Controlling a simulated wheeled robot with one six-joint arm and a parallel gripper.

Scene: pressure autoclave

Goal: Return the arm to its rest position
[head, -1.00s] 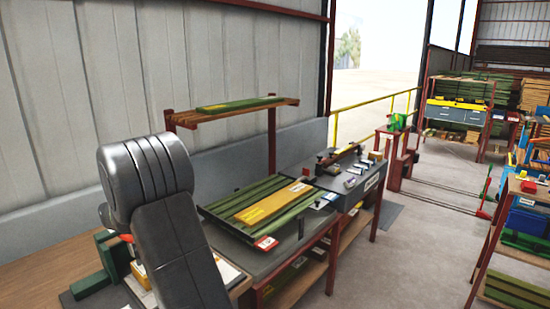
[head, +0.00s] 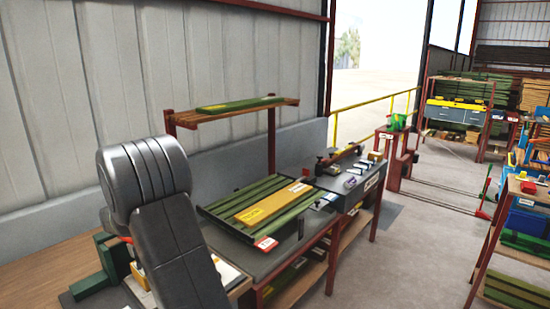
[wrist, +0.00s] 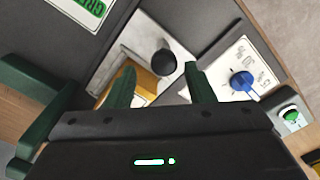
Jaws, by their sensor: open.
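My gripper (wrist: 158,68) shows in the wrist view with its two dark green fingers apart and nothing between them that I can see held. It hangs over a bench top, above a pale plate (wrist: 125,55) with a black round knob (wrist: 163,62) and a yellow-tan block (wrist: 140,86). I cannot tell the gap between the fingers and these things. In the head view my dark grey arm fills the lower left, bent at a rounded joint, and the gripper is hidden there.
A white panel with a blue knob (wrist: 242,82) and a green button (wrist: 290,116) lie right of the fingers. A green block (head: 88,287) stands beside my arm. The bench holds a tray of green slats (head: 240,228); a wooden shelf (head: 185,117) stands behind. Floor at right (head: 415,235) is clear.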

